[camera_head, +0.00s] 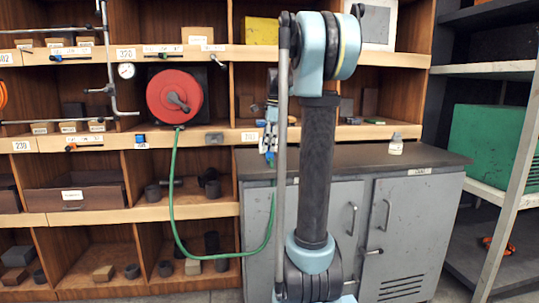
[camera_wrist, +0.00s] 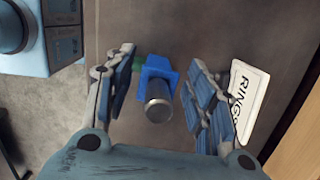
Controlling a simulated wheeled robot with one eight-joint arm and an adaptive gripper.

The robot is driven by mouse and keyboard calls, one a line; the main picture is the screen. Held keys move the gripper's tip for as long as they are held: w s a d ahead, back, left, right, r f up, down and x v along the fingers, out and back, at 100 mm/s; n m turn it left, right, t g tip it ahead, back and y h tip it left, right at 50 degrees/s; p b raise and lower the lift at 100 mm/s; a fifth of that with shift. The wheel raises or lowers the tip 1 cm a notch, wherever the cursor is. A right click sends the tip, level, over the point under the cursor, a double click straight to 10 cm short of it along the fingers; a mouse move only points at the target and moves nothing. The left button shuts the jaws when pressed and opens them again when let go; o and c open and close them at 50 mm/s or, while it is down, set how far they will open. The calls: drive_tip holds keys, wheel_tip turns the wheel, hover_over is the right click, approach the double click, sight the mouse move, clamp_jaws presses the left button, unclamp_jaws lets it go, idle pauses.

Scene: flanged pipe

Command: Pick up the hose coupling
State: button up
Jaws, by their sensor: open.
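The hose coupling (camera_wrist: 158,104) shows in the wrist view as a grey metal cylinder set against a blue square part (camera_wrist: 157,76). A bit of green shows behind it. I cannot tell whether the blue part is a holder or part of the coupling. My gripper (camera_wrist: 162,87) is open, with one finger on each side of the coupling and a visible gap on both sides. In the head view my gripper (camera_head: 268,138) is small, by the worktop's left end and partly hidden by my arm. The green hose (camera_head: 173,210) hangs from the red reel (camera_head: 174,97) and loops up toward it.
The grey worktop (camera_head: 350,160) stands on metal cabinets (camera_head: 410,235). A small jar (camera_head: 396,144) sits on it. Wooden shelves (camera_head: 90,215) with pipe parts fill the left. A label reading "RINGS" (camera_wrist: 246,101) lies right of my fingers. A metal rack (camera_head: 500,190) stands at right.

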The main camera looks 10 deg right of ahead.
drive_tip(key=shift+f, duration=0.25)
drive_tip(key=shift+c, duration=0.6)
clamp_jaws()
